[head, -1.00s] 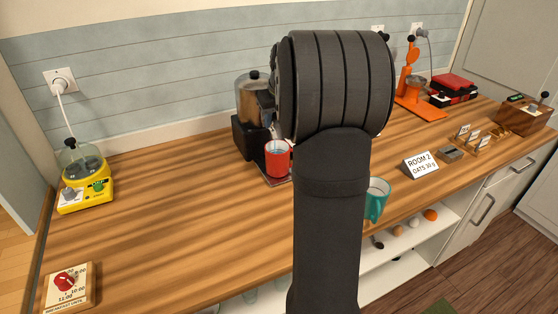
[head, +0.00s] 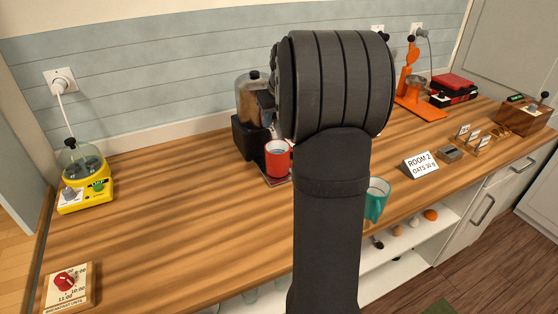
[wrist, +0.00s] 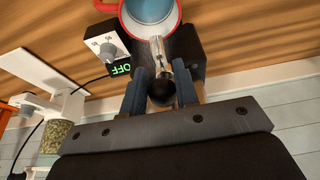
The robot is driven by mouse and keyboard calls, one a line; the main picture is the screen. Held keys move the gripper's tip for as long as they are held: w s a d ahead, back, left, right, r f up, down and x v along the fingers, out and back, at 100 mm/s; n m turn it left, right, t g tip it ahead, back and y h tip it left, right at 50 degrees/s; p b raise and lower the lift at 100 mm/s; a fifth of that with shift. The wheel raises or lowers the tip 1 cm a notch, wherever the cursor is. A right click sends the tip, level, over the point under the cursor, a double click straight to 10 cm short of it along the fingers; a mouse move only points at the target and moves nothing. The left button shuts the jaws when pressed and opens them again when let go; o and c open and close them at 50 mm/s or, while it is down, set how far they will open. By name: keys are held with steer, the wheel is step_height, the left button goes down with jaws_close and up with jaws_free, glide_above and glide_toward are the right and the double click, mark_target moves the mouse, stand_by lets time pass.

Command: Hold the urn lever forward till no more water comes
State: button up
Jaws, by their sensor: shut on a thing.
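The urn (head: 249,97), with a clear tank on a dark base, stands at the back of the counter, partly hidden behind my arm. In the wrist view, my gripper (wrist: 161,90) is shut on the urn lever's round black knob (wrist: 162,94), with a finger on each side. The lever's metal part and tap (wrist: 157,52) show just beyond it. A red mug (head: 278,159) stands upright under the tap; it also shows in the wrist view (wrist: 177,24), with bluish water inside. I cannot tell whether water is running. My gripper is hidden in the head view.
A white dial box (wrist: 105,44) and a green "OFF" display (wrist: 121,69) are beside the urn. A yellow appliance (head: 86,190) stands left, a teal mug (head: 376,200) and a Room 2 card (head: 420,164) right. The counter's left middle is clear.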

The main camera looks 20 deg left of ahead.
steer(key=shift+r, duration=0.1)
stand_by(0.5)
steer(key=shift+w+a+r, duration=0.35)
steer(key=shift+w+a, duration=0.25)
steer(key=shift+w+a+r, duration=0.1)
steer(key=shift+w+a, duration=0.4)
steer(key=o, duration=1.9)
